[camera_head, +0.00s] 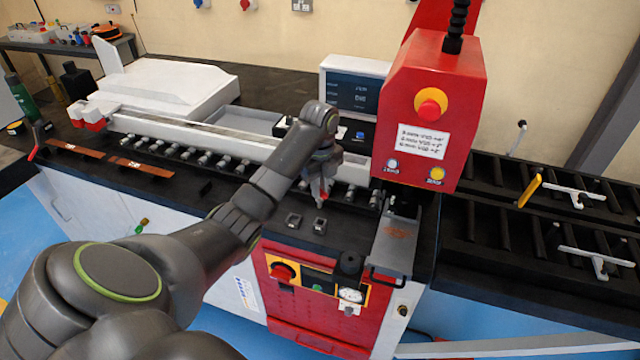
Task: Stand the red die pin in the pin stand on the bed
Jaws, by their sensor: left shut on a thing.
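My left gripper (322,182) hangs down over the dark bed near the middle of the picture. It is shut on the red die pin (325,188), which is mostly covered by the fingers; only bits of red show. Two small dark square blocks with openings sit on the bed below the gripper, one at the left (293,220) and one at the right (319,225). The gripper's tip is above and just behind the right block, apart from it in the picture. I cannot tell for sure which block is the pin stand. My right gripper is not in view.
A red control box (430,110) with an emergency button stands right of the gripper. A grey metal tray (393,245) lies below it. A roller row (215,160) and white rail run behind.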

